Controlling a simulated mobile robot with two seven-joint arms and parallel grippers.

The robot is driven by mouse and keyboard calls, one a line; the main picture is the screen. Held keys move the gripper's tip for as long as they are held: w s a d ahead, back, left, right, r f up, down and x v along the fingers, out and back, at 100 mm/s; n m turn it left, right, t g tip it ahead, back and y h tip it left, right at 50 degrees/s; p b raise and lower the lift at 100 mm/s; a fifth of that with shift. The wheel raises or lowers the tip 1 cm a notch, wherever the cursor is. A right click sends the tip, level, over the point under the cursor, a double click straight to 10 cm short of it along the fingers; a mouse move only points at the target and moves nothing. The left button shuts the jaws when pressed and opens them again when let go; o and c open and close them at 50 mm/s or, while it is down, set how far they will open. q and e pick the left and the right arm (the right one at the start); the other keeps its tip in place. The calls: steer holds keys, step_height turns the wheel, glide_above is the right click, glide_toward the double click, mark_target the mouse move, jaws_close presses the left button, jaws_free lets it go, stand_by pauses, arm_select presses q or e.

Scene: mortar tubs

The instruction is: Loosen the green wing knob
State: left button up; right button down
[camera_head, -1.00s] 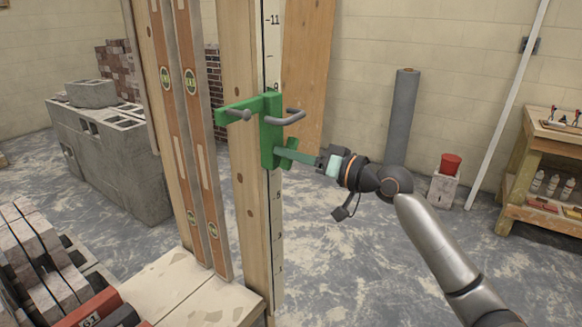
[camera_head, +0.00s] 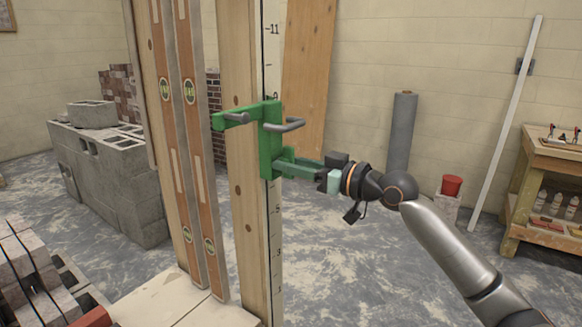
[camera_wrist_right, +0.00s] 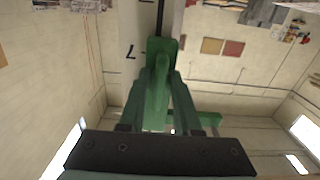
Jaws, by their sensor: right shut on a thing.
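The green clamp bracket (camera_head: 271,140) is fixed on the upright wooden post (camera_head: 243,190), with two grey pegs sticking out near its top. The green wing knob (camera_wrist_right: 159,75) is at the bracket's lower part; in the wrist view it lies between the two green fingers of my right gripper (camera_wrist_right: 158,92). The right gripper is shut on the knob. In the head view my right gripper (camera_head: 292,166) reaches in from the right to the bracket's lower end, and its fingers hide most of the knob. My left gripper is not in view.
A white numbered scale (camera_head: 275,230) runs down the post. Two orange-brown spirit levels (camera_head: 198,150) stand left of it. Floor between is open.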

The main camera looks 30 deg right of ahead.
stand_by(0.3)
steer(key=c, duration=1)
jaws_free()
steer(key=o, duration=0.4)
steer(key=b+v, duration=0.3)
steer(key=v, duration=0.9)
steer(key=shift+s+b, duration=0.25)
steer(key=shift+b, duration=0.05)
steer(key=shift+d+f, duration=0.15)
